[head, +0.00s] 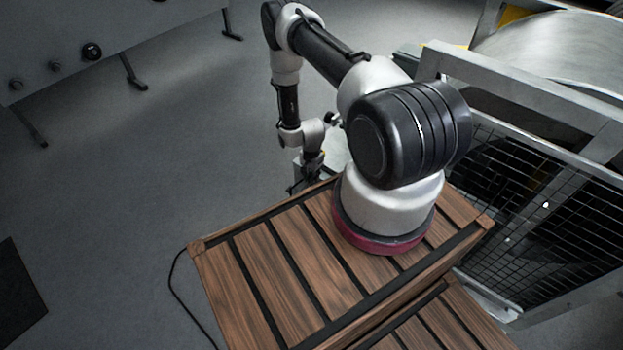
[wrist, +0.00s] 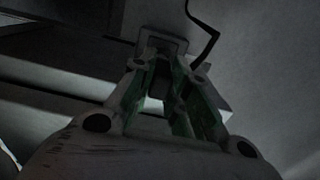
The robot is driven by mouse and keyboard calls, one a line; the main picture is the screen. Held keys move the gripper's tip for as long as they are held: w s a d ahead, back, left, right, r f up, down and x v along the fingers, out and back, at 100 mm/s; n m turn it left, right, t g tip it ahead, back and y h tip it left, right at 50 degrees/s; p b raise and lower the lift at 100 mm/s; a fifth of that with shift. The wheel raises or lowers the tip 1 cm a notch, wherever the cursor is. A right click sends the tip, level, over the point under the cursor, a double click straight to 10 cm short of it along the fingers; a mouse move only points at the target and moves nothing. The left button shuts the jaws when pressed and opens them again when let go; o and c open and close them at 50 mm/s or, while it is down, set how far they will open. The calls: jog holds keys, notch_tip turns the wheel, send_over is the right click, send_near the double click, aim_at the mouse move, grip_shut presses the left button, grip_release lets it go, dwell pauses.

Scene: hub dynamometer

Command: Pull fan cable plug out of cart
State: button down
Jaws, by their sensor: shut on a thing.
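In the wrist view my gripper (wrist: 160,88) is shut on a small dark thing between its green-lined fingers, which I take to be the fan cable plug (wrist: 160,68). The picture is very dark, so the plug's outline and whether it still sits in a socket cannot be made out. A thin black cable (wrist: 213,36) bends down towards the right finger. A pale, box-like body, perhaps the cart (wrist: 60,78), lies behind the fingers. In the head view my gripper (head: 304,182) points down beyond my wooden deck, small and partly hidden by the deck's edge.
A metal frame with black mesh (head: 540,215) and a large drum (head: 555,45) stands close on the right. A grey cabinet with knobs (head: 95,50) stands at the upper left. A black cable (head: 173,285) loops beside my deck. The grey floor at left is mostly clear.

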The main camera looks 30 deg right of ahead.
jog(key=shift+r, duration=1.5)
jog(key=shift+r, duration=0.1)
